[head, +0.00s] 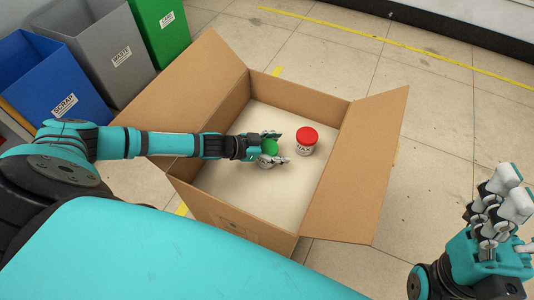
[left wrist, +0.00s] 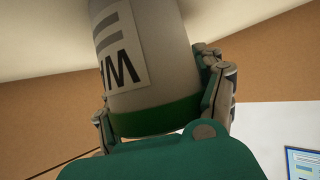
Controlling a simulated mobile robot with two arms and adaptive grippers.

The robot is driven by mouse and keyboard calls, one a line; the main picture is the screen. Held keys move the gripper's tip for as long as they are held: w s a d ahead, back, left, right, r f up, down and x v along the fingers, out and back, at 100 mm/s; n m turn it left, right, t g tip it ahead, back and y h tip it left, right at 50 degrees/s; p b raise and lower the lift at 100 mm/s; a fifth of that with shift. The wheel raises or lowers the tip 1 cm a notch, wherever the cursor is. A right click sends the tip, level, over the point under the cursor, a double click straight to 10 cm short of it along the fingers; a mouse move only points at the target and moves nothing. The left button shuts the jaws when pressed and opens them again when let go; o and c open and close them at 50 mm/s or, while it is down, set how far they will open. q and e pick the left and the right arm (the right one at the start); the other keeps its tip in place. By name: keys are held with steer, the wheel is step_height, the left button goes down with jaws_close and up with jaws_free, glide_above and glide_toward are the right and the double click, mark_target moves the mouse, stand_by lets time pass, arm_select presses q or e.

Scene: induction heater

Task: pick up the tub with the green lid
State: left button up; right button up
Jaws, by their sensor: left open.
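The tub with the green lid (head: 269,147) stands in the open cardboard box, partly hidden by my left gripper (head: 280,147). In the left wrist view its pale body (left wrist: 170,45) with a lettered label fills the upper middle, and the green lid (left wrist: 155,119) is close to the palm. My left gripper is open, with fingers on both sides of the lid. I cannot tell whether they touch it. My right gripper (head: 500,195) is at the right, outside the box and away from the tub; its jaw state is unclear.
A red-lidded tub (head: 306,141) stands just right of the green-lidded one. The cardboard box (head: 250,228) has raised walls and spread flaps around my left arm. Blue (head: 60,80), grey (head: 105,45) and green bins (head: 160,30) stand at upper left.

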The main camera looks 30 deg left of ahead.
arm_select(q)
steer(key=c, duration=1.2)
steer(key=shift+r, duration=0.1)
steer(key=shift+c, duration=0.5)
